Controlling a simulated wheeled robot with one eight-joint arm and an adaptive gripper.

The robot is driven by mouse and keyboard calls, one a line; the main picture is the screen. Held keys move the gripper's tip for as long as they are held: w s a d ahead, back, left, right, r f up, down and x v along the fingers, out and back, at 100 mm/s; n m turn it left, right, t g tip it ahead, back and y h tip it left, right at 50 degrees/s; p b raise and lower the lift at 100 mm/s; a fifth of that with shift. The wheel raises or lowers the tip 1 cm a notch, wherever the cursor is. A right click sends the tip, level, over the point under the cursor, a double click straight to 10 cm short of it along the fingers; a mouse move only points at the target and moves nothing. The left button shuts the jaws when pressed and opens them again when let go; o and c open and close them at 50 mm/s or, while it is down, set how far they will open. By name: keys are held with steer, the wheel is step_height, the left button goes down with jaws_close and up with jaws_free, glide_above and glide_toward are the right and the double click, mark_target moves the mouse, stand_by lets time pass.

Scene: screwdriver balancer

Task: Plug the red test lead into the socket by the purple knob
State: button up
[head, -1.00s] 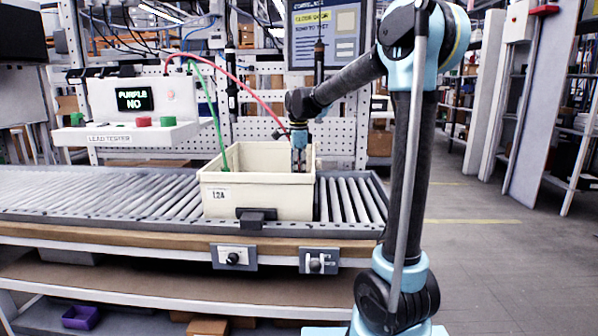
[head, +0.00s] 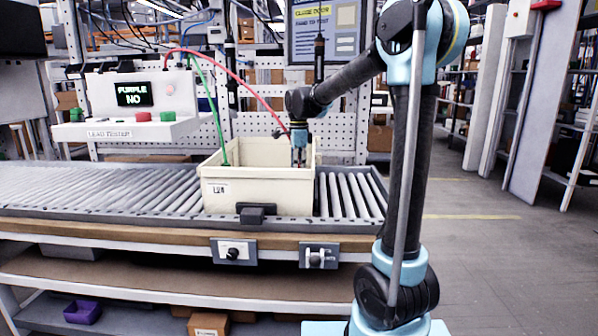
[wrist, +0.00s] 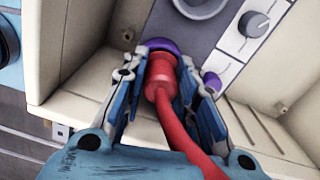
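The red test lead (head: 232,78) arcs from the lead tester over to the cream bin, where my gripper (head: 299,158) points down inside the rim. In the wrist view, my gripper (wrist: 166,62) has its blue fingers on both sides of the red plug (wrist: 160,78), and its cable trails toward the camera. A purple round part (wrist: 159,45) shows just beyond the plug's tip. Whether the tip is inside a socket is hidden. Another purple part (wrist: 212,82), perhaps the purple knob, shows partly behind the right finger.
The cream bin (head: 256,190) stands on a roller conveyor (head: 120,185). Its walls surround my gripper closely. A grey panel with a knob (wrist: 255,24) lies inside. A green lead (head: 208,100) also enters the bin. The lead tester (head: 135,92) display reads "PURPLE NO".

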steer(key=o, duration=0.3)
step_height(320, 180, up, 12)
stand_by(0.7)
steer(key=s+d+f+n+t, duration=0.1)
steer(key=s+d+f+n, duration=0.35)
steer(key=s+d, duration=0.4)
steer(key=s+d+f+n, duration=0.4)
steer(key=s+d+f, duration=0.25)
steer(key=s, duration=0.25)
steer(key=s+d+f+n, duration=0.3)
steer(key=s+f+n, duration=0.1)
steer(key=s+f, duration=0.3)
steer(key=s+d+f+n+t, duration=0.1)
steer(key=s+d+f+n, duration=0.2)
steer(key=s+f, duration=0.4)
step_height(320, 180, down, 3)
steer(key=shift+d+r+n, duration=0.2)
steer(key=shift+d+n, duration=0.15)
